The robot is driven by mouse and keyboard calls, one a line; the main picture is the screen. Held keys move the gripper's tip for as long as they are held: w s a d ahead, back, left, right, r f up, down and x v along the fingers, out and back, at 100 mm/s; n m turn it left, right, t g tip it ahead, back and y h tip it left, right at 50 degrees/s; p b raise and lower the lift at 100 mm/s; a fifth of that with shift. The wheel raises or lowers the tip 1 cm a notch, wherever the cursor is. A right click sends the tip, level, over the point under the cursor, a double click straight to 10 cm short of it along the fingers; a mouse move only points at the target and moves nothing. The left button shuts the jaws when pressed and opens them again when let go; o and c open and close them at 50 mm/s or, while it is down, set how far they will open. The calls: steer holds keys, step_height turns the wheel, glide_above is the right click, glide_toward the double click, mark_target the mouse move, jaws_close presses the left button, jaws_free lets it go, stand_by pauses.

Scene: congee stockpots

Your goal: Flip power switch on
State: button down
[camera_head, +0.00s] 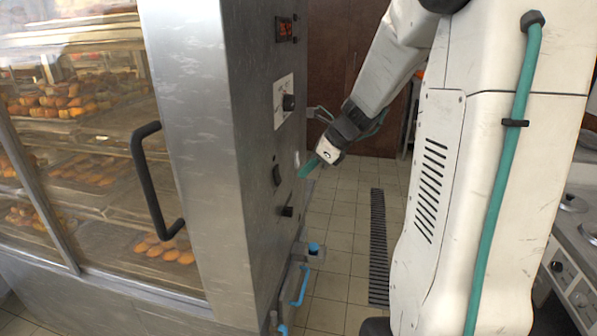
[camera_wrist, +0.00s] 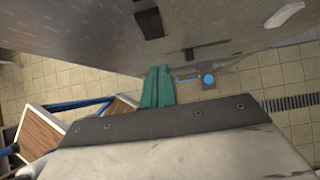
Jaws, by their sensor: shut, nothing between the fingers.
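A black rocker switch (camera_head: 276,174) sits on the side panel of the steel cabinet (camera_head: 225,150). In the wrist view a black switch (camera_wrist: 149,24) shows on the panel beyond the fingers; I cannot read its on or off position. My gripper (camera_head: 308,168) has teal fingers, shut together and empty, pointing toward the panel just right of the switch in the head view. In the wrist view my gripper (camera_wrist: 157,88) is below the switch in the picture, with a visible gap between their outlines. Contact with the panel cannot be told.
Above the switch are a knob (camera_head: 289,102) and a red display (camera_head: 284,29). A smaller black fitting (camera_head: 287,211) is lower on the panel. Blue-handled pipework (camera_head: 303,285) runs near the cabinet's base. A door handle (camera_head: 148,180) is on the glass front. Tiled floor (camera_head: 340,240) lies open beside the cabinet.

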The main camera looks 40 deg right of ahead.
mark_target(278, 175)
steer(key=v, duration=0.8)
steer(key=shift+r, duration=0.4)
steer(key=shift+s+d+f, duration=0.1)
steer(key=shift+s, duration=0.05)
steer(key=w+a+r+x, duration=0.1)
steer(key=x, duration=1.2)
steer(key=shift+w+a+f, duration=0.15)
steer(key=shift+w+a, duration=0.05)
